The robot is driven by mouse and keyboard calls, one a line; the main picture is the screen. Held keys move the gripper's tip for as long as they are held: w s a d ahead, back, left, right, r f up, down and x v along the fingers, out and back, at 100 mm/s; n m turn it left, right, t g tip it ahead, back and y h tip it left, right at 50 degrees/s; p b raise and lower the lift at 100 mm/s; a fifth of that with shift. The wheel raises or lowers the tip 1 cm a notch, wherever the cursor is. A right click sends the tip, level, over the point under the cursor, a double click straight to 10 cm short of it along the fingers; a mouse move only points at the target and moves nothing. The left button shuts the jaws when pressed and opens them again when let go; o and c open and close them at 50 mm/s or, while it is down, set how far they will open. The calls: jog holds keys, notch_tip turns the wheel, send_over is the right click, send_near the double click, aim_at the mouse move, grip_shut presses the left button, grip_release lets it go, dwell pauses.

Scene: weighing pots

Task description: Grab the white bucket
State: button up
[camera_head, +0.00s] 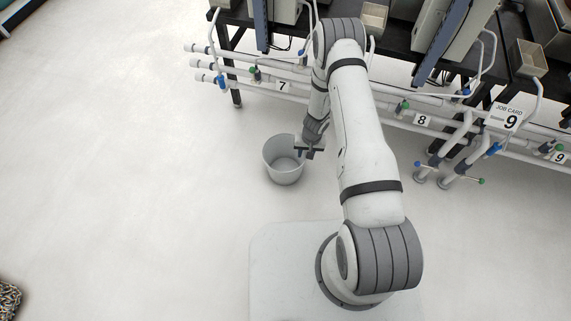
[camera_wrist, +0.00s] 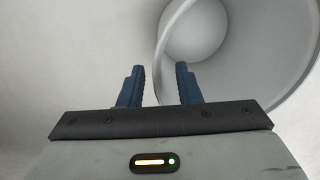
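The white bucket (camera_head: 272,168) stands upright on the pale floor in the head view, open at the top and looking empty inside. My gripper (camera_head: 306,151) is at the bucket's right rim in that view. In the wrist view the bucket (camera_wrist: 245,45) fills the upper right, with its inside showing. My gripper's two dark blue fingers (camera_wrist: 161,72) are apart there. The bucket's rim and wall run between them, with a visible gap to each finger. In the head view the fingertips are too small to make out clearly.
White pipes (camera_head: 408,124) with coloured valves run along a dark bench frame (camera_head: 236,92) behind the bucket and to the right. A job card marked 9 (camera_head: 505,117) hangs there. The floor (camera_head: 130,170) to the left is clear. A speckled object (camera_head: 8,299) is at the lower left corner.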

aim_at(304, 157)
jog(key=f, duration=0.2)
jog(key=f+b, duration=0.1)
jog(key=f, duration=0.1)
jog(key=shift+w+a, duration=0.1)
jog(key=shift+a, duration=0.1)
jog(key=shift+r, duration=0.1)
jog(key=shift+c, duration=0.4)
grip_shut()
